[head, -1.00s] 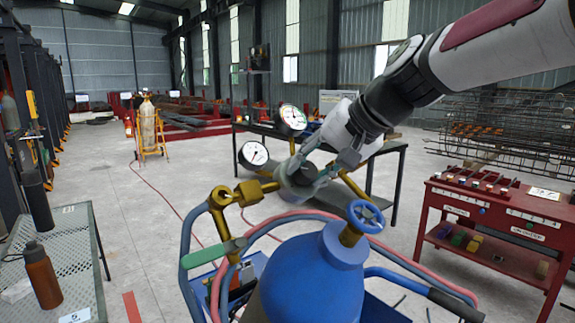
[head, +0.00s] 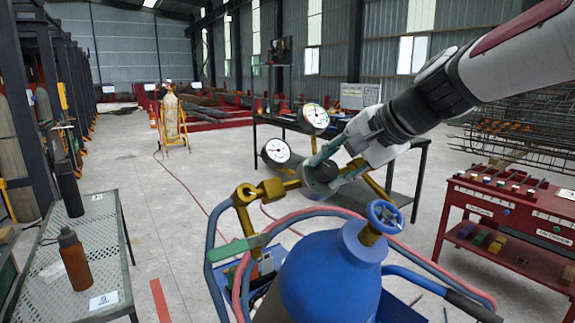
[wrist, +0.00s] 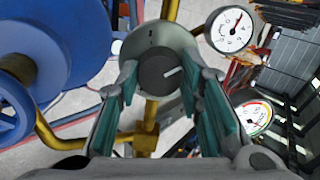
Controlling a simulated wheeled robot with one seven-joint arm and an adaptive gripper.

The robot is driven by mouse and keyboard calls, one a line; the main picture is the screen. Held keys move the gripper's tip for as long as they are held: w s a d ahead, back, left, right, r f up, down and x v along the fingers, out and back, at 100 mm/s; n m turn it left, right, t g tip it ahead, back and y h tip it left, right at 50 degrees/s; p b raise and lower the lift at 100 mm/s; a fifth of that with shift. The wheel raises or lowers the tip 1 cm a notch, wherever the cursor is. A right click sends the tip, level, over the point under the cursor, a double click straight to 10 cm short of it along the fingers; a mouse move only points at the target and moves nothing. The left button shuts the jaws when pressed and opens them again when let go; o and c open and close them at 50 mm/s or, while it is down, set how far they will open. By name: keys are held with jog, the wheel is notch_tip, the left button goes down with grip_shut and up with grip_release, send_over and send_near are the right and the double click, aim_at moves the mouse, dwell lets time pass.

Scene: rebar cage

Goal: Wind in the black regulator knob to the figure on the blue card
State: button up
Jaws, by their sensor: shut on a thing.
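The black regulator knob (wrist: 158,72) has a pale pointer line slanting to the upper right in the wrist view. It sits on a round grey regulator body (wrist: 163,48). My gripper (wrist: 160,75) has its green-padded fingers on either side of the knob, shut on it. In the head view my gripper (head: 326,168) reaches the regulator from the upper right and mostly hides the knob. I cannot make out a blue card.
A blue cylinder (head: 325,275) with a blue handwheel (head: 385,217) stands just below my arm. Red and blue hoses curve around it. A mesh table (head: 120,262) with a brown bottle (head: 74,262) and white card (head: 104,301) is left. A red workbench (head: 485,212) is right.

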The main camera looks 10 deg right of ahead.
jog(key=o, duration=1.2)
jog(key=shift+c, duration=0.2)
jog(key=v, duration=1.2)
jog(key=shift+s, duration=0.1)
jog(key=s+a+f+n+g+h+p, duration=0.2)
jog(key=s+f+n, duration=0.3)
jog(key=s, duration=0.5)
jog(key=s+a+f+n+g+h+p, duration=0.2)
jog(key=s+f+n+p, duration=0.2)
jog(key=s+f, duration=0.5)
jog(key=shift+s+a+n+h, duration=0.3)
jog(key=shift+s+n+h, duration=0.1)
jog(key=shift+s+n, duration=0.7)
